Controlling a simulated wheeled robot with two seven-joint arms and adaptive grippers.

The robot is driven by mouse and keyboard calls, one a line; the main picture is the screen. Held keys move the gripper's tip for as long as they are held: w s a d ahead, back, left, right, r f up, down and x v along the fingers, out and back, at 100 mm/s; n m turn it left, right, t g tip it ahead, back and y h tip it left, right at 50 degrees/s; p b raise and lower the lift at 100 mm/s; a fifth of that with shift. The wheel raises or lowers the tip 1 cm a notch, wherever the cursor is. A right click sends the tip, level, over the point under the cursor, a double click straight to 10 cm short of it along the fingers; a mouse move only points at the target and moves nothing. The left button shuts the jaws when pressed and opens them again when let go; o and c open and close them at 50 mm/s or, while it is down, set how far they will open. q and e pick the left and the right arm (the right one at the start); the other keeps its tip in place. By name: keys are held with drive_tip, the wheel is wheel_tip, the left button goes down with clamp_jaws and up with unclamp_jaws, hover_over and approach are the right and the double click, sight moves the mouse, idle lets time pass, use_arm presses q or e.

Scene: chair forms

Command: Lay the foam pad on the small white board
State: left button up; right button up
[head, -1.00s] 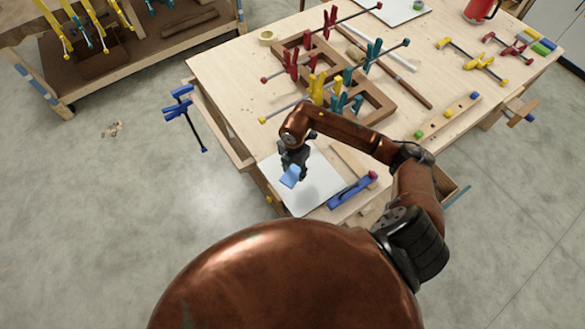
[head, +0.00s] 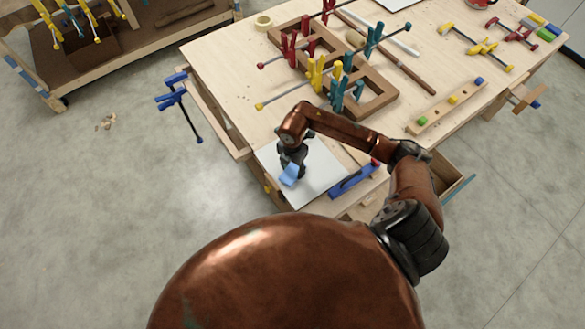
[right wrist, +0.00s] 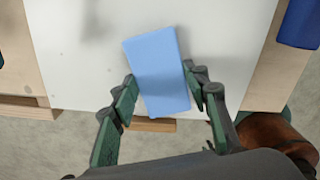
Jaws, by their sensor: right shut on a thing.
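The foam pad is a light blue block (head: 290,176), held low over the near part of the small white board (head: 322,169). In the right wrist view the foam pad (right wrist: 158,72) lies between the fingers, slightly tilted, with the white board (right wrist: 80,60) behind it. My right gripper (head: 291,168) is shut on the pad; its green-lined fingers (right wrist: 160,97) grip its sides. I cannot tell whether the pad touches the board. My left gripper is not in view.
A blue plane-like tool (head: 352,181) lies at the board's right edge. Wooden frames with several coloured clamps (head: 340,80) stand behind the board on the workbench (head: 225,75). A roll of tape (head: 263,22) sits at the back left. The floor on the left is mostly clear.

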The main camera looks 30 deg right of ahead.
sight(293, 171)
drive_tip(key=shift+f, duration=0.25)
idle(0.3)
drive_tip(key=o, duration=0.8)
wheel_tip(293, 171, up, 12)
drive_tip(key=shift+r, duration=0.1)
idle(0.4)
